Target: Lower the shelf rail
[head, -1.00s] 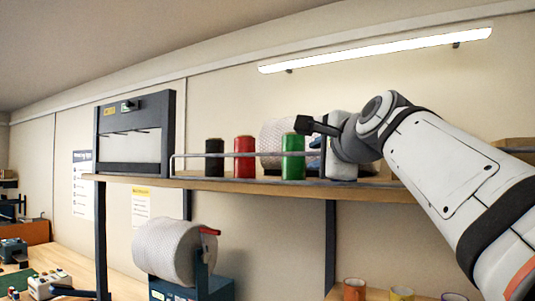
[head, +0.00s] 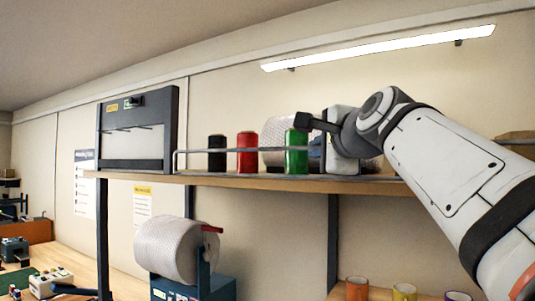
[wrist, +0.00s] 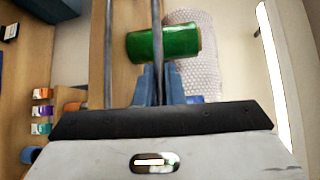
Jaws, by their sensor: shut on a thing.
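The shelf rail (head: 230,150) is a thin grey bar along the front of the wooden shelf (head: 270,182). It stands raised, crossing the spools at about mid-height, with a bent end at the left. In the wrist view the rail (wrist: 157,25) runs between the blue fingertips of my gripper (wrist: 157,75). My gripper is shut on the rail, just right of the green spool (head: 296,140) in the head view. The fingers are mostly hidden there. The green spool (wrist: 170,42) also lies close ahead of the fingertips in the wrist view.
A black spool (head: 216,162) and a red spool (head: 247,140) stand behind the rail. A bubble-wrap roll (head: 273,131) is behind the green spool. A dark frame (head: 138,165) stands at the shelf's left end. Another large roll (head: 168,248) sits below the shelf.

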